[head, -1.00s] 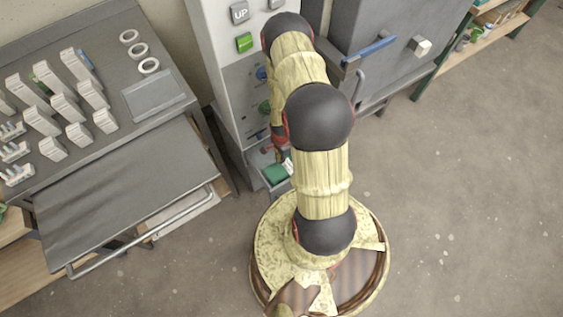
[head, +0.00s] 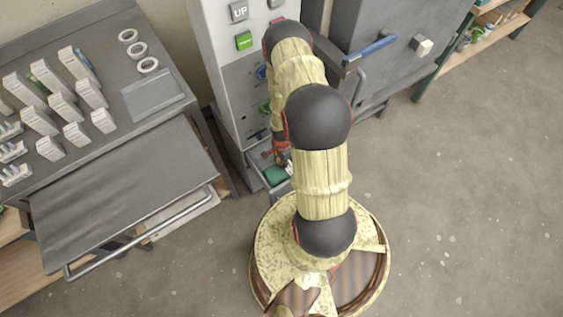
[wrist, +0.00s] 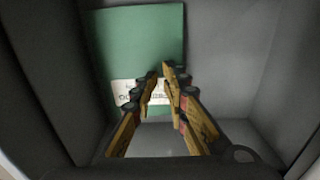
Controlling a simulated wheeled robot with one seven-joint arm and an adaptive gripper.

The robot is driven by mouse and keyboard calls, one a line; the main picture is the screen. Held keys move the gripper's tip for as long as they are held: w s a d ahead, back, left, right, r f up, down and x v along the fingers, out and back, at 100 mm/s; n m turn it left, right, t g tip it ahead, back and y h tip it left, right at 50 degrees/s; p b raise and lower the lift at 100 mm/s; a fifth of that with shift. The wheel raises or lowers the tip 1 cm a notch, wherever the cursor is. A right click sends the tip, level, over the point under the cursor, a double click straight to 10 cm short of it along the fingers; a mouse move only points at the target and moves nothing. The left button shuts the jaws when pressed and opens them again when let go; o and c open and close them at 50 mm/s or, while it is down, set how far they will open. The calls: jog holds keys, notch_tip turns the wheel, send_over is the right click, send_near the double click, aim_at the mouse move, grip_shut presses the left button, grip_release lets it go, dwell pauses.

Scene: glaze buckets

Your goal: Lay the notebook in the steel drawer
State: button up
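The green notebook (wrist: 140,40) with a pale lettered strip lies inside the grey steel drawer (wrist: 55,70) in the wrist view. It seems to lie flat, close to the drawer's far side. My gripper (wrist: 160,75) is inside the drawer, over the strip at the notebook's near edge. Its fingertips are close together with a narrow gap, and I see nothing clamped between them. In the head view a bit of the notebook (head: 275,175) shows in the drawer under the white control cabinet. My arm hides much of the drawer there.
A grey bench (head: 120,185) with a bar handle, white stands and rings is on the left. The white cabinet (head: 215,50) rises behind the drawer. A grey metal box (head: 385,60) with a blue handle stands at right. The floor on the right is clear.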

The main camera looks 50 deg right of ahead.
jog(key=o, duration=0.7)
jog(key=r+p, duration=0.1)
jog(key=r, duration=0.2)
jog(key=r+p, duration=0.1)
jog(key=r, duration=0.2)
jog(key=r+p, duration=0.1)
jog(key=r, duration=0.3)
jog(key=shift+w+p, duration=0.25)
jog(key=shift+p, duration=0.05)
jog(key=shift+o, duration=1.4)
jog(key=shift+d+r, duration=0.1)
jog(key=shift+r, duration=0.35)
jog(key=o, duration=0.4)
